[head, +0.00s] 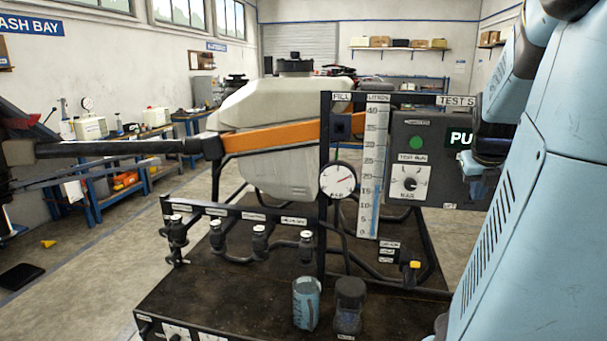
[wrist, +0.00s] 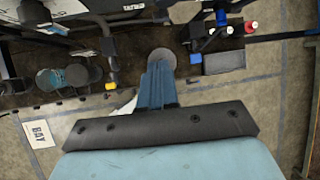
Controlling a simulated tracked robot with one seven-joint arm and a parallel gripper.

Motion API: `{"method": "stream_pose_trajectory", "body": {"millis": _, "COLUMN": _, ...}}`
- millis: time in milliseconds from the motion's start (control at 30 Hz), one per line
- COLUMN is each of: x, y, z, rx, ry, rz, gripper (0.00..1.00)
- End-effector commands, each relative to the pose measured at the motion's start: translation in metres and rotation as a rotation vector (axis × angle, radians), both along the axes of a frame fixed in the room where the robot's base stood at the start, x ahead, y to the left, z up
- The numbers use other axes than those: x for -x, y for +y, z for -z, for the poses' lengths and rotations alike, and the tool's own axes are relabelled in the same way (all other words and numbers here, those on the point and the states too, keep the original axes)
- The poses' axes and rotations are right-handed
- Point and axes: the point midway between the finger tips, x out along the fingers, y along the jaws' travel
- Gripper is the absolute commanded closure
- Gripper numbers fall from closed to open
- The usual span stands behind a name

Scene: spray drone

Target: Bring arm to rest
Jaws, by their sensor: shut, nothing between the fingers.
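My arm (head: 545,180) fills the right side of the head view, pale blue, folded up close to my body. In the wrist view my gripper (wrist: 157,80) shows as narrow blue fingers beyond a dark bolted bar. It is shut and empty. It hangs apart from the bench, with a round grey thing beyond the tips. In the head view the gripper's tips cannot be made out.
A dark test bench (head: 230,265) stands ahead with a white tank (head: 275,150), a gauge (head: 338,180), a grey control box (head: 440,160), a blue cup (head: 306,303) and a dark jar (head: 349,305). The floor at left is mostly open.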

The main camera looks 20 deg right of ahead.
Motion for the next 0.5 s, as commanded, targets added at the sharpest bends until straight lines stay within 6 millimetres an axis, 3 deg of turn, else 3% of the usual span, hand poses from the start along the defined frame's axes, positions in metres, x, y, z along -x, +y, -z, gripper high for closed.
{"method": "stream_pose_trajectory", "body": {"millis": 167, "x": -0.003, "y": 0.011, "z": -0.002, "rx": 0.024, "ry": 0.024, "rz": -0.09, "gripper": 1.0}}
{"method": "stream_pose_trajectory", "body": {"millis": 500, "x": -0.013, "y": 0.087, "z": -0.011, "rx": 0.22, "ry": 0.19, "rz": -0.723, "gripper": 1.0}}
